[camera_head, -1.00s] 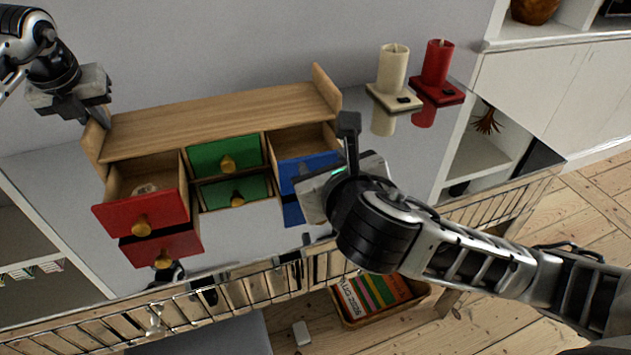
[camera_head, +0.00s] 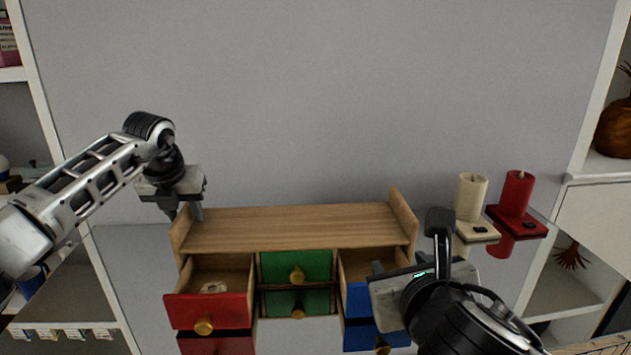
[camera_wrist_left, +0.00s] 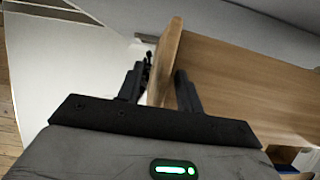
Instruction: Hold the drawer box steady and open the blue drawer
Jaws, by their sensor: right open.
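The wooden drawer box (camera_head: 290,226) stands on a glossy grey surface against the wall. Its upper blue drawer (camera_head: 357,301) is at the right and is pulled out, with its inside showing; its front is partly hidden by my right gripper. My right gripper (camera_head: 408,250) is open over the box's right end, its fingers apart, holding nothing visible. My left gripper (camera_head: 184,213) has its fingers on both sides of the box's left side panel. In the left wrist view the panel (camera_wrist_left: 165,65) sits closely between the fingers (camera_wrist_left: 160,88).
The upper red drawer (camera_head: 207,310) also stands open, with a small item inside. The green drawers (camera_head: 297,266) are closed. A cream candle (camera_head: 470,195) and a red candle (camera_head: 517,193) on holders stand right of the box, close to my right gripper.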

